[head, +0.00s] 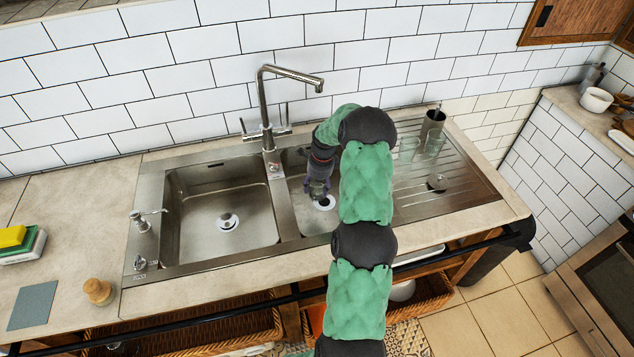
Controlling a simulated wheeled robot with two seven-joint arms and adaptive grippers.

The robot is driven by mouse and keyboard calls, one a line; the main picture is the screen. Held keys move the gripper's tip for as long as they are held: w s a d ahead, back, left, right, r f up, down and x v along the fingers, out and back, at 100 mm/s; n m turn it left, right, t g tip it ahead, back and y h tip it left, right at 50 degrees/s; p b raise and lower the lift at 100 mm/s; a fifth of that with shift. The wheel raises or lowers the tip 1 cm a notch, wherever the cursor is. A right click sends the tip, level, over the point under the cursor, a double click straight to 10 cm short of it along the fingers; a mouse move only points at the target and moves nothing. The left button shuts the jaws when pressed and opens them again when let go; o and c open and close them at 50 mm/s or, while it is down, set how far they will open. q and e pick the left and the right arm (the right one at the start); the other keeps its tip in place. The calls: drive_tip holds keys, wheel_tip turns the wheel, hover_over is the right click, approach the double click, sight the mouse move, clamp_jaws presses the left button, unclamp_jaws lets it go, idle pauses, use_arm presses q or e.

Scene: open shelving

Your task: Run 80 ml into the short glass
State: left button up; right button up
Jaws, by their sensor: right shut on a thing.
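My right arm reaches over the sink's front edge. Its gripper (319,181) points down over the smaller right basin and is shut on a small clear glass (318,190), mostly hidden by the fingers. It looks like a short glass, but I cannot see its full height or any water in it. The steel tap (264,110) stands behind the basins with its spout (316,83) swung to the right, above and behind the gripper. Two clear glasses stand on the drainboard (463,180), the left one (407,148) and the right one (434,143). My left gripper is out of view.
A soap dispenser (142,222), sponge (12,236), wooden brush (98,290) and grey cloth (33,306) are at the left.

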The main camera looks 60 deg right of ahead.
drive_tip(key=s+a+r+p, duration=0.1)
drive_tip(key=s+a+r, duration=0.2)
drive_tip(key=a, duration=0.2)
drive_tip(key=shift+s+a, duration=0.4)
drive_tip(key=shift+r, duration=0.15)
